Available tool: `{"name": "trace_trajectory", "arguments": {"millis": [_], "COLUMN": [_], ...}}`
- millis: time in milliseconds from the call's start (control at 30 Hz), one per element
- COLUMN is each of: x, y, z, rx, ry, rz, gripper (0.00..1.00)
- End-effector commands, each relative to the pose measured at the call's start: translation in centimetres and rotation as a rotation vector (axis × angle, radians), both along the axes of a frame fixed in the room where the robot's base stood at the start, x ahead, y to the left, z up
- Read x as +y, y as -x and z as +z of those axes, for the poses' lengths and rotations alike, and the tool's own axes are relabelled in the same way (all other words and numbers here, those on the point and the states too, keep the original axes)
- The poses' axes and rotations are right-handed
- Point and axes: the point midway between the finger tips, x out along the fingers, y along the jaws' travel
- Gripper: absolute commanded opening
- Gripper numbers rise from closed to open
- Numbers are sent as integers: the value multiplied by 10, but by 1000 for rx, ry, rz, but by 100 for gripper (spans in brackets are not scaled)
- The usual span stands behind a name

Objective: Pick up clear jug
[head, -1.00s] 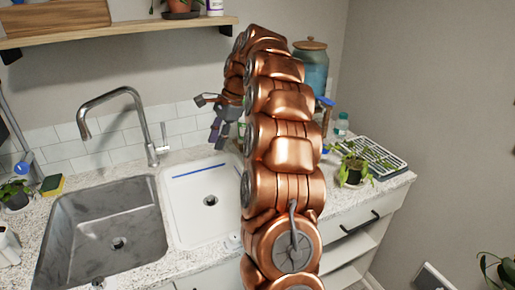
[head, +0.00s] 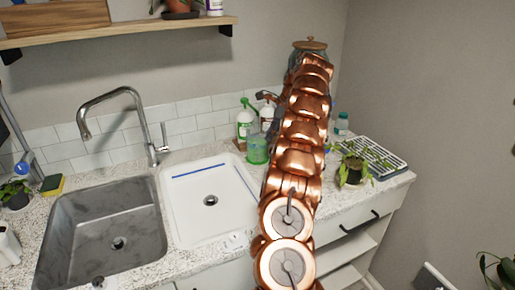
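A see-through, green-tinted vessel (head: 257,149) stands on the counter behind the white basin, just left of my arm. It may be the clear jug, but I cannot tell for sure. My copper arm stretches away over the right part of the counter. Only a dark piece of my gripper (head: 267,96) shows at the arm's left edge, above and behind the vessel. The rest of the gripper is hidden by the arm, so its opening and anything in it cannot be seen.
Bottles with green tops (head: 245,120) stand behind the vessel. A lidded glass jar (head: 310,45) is partly hidden behind my arm. A small potted plant (head: 352,170) and a seedling tray (head: 372,158) are at the right. The tall faucet (head: 145,125) stands left.

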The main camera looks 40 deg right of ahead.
Motion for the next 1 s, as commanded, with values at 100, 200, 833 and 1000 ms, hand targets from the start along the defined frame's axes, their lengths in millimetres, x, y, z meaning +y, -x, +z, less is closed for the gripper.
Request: {"name": "trace_trajectory", "arguments": {"millis": [100, 200, 833, 1000], "x": [3, 5, 13, 15], "y": [-3, -4, -18, -20], "z": [-9, -15, -53, -58], "rx": [1, 4, 0, 2], "ry": [-2, -1, 3, 1], "rz": [2, 2, 2, 2], "gripper": [28, 28, 28, 28]}}
